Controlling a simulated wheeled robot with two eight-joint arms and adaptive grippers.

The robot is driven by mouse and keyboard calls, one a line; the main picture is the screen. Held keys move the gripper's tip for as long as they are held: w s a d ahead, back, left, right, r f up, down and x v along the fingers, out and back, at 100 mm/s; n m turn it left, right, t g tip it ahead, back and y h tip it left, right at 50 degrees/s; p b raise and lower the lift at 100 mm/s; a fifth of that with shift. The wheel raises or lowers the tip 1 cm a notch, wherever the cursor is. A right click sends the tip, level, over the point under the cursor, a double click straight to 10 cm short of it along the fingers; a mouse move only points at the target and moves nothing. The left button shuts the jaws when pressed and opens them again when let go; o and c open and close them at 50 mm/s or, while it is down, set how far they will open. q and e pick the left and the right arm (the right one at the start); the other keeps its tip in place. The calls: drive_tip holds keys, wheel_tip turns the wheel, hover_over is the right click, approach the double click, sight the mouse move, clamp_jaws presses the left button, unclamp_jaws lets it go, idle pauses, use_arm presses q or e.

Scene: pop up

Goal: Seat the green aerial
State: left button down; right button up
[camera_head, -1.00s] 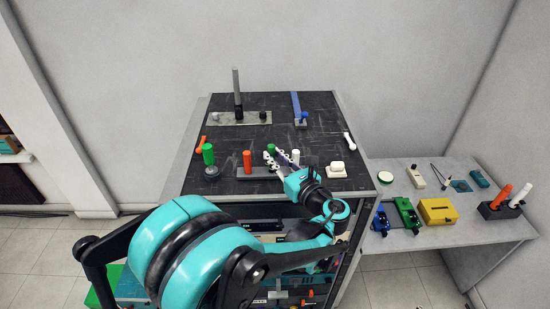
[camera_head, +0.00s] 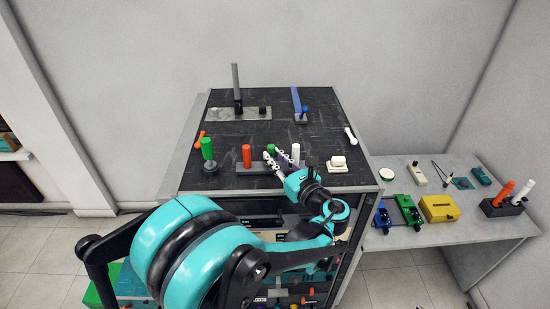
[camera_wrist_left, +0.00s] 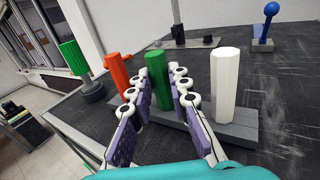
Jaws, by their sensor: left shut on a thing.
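A green aerial (camera_head: 271,149) stands upright among an orange one (camera_head: 247,156) and a white one (camera_head: 295,153) along a low grey rack (camera_head: 244,170). My left gripper (camera_head: 276,156) is shut on this green aerial, with its purple and white fingers on either side of it. In the left wrist view the green aerial (camera_wrist_left: 157,78) is between the fingertips (camera_wrist_left: 158,95), and its foot meets the grey rack (camera_wrist_left: 237,132). A second green cylinder (camera_head: 207,149) stands on a dark round base (camera_head: 211,168) to the left. My right gripper is not in view.
A grey plate with an upright post (camera_head: 236,85) and a blue lever (camera_head: 297,104) stand at the back of the black top. The side table (camera_head: 407,240) holds several coloured boxes.

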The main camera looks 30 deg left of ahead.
use_arm(q)
drive_tip(key=c, duration=1.3)
unclamp_jaws()
drive_tip(key=shift+c, duration=0.2)
drive_tip(key=v, duration=1.2)
